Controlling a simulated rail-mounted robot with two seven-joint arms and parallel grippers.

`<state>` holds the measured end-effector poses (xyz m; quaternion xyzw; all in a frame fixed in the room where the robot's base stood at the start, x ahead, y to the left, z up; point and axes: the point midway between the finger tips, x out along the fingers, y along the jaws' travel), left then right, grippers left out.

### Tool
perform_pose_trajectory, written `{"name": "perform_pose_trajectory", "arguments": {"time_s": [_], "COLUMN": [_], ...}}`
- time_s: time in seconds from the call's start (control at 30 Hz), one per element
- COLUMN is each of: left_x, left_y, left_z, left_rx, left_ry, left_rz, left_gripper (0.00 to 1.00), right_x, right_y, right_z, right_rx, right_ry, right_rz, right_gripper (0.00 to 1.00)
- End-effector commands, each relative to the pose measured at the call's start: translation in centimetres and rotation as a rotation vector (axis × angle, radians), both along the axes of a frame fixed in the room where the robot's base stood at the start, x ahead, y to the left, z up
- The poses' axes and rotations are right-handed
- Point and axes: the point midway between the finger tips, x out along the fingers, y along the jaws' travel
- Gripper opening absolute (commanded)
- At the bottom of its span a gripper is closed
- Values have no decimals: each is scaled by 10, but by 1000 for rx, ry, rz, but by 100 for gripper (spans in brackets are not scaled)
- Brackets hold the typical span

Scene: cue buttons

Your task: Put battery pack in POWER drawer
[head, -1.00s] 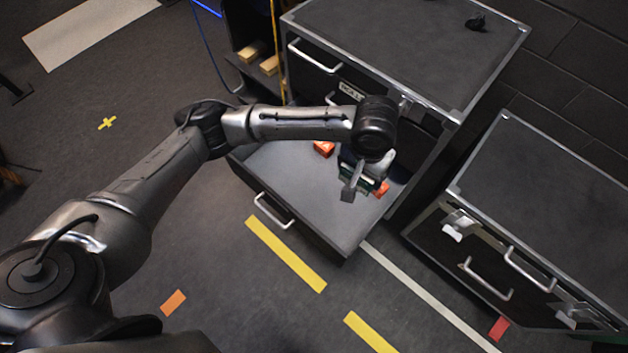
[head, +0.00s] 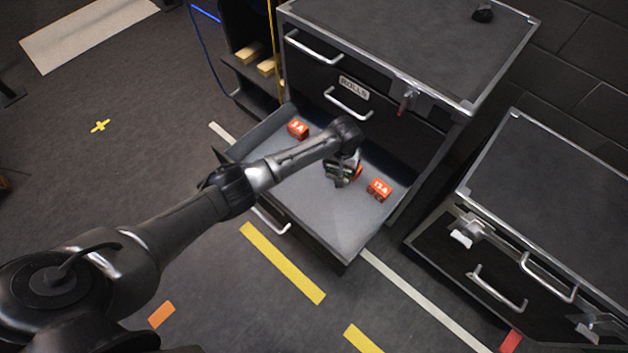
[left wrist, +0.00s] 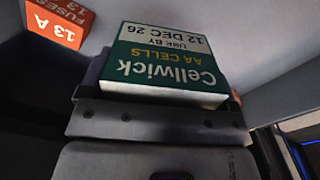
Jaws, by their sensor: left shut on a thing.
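The battery pack, a green and white box reading "Cellwick AA Cells" (left wrist: 165,68), is held in my left gripper (head: 342,176). The gripper is shut on it. In the head view the pack is small and mostly hidden by the gripper. They are over the inside of an open drawer (head: 318,208) low in the dark cabinet. I cannot tell whether the pack touches the drawer floor. The open drawer's label does not show; the one above reads "ROLLS" (head: 354,88). My right gripper is not in view.
Orange fuse boxes lie in the drawer: one at the back left (head: 298,129) and a 13 A box (head: 378,189) to the right, also in the wrist view (left wrist: 60,22). Another orange-red patch shows behind the gripper. A second cabinet (head: 560,190) stands at right.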

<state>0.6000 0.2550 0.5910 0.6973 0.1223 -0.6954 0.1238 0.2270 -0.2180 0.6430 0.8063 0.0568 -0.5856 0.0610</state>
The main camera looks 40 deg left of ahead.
Motion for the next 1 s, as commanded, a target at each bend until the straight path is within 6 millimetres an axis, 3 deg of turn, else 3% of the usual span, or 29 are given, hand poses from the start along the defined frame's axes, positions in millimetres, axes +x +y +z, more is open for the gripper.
{"name": "perform_pose_trajectory", "arguments": {"time_s": [0.1, 0.4, 0.77, 1.0], "left_x": [-17, -49, -58, -58], "left_y": [22, 62, 72, 73], "left_z": [-21, -50, -61, -90], "left_rx": [4, 3, 0, 2], "left_ry": [1, 1, 0, 1], "left_rz": [1, 1, 1, 2], "left_gripper": [53, 53, 53, 53], "right_x": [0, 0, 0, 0], "right_y": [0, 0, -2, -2], "right_z": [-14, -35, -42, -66], "right_rx": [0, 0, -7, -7], "right_ry": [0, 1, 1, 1], "right_rz": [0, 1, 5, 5], "right_gripper": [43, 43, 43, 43]}}
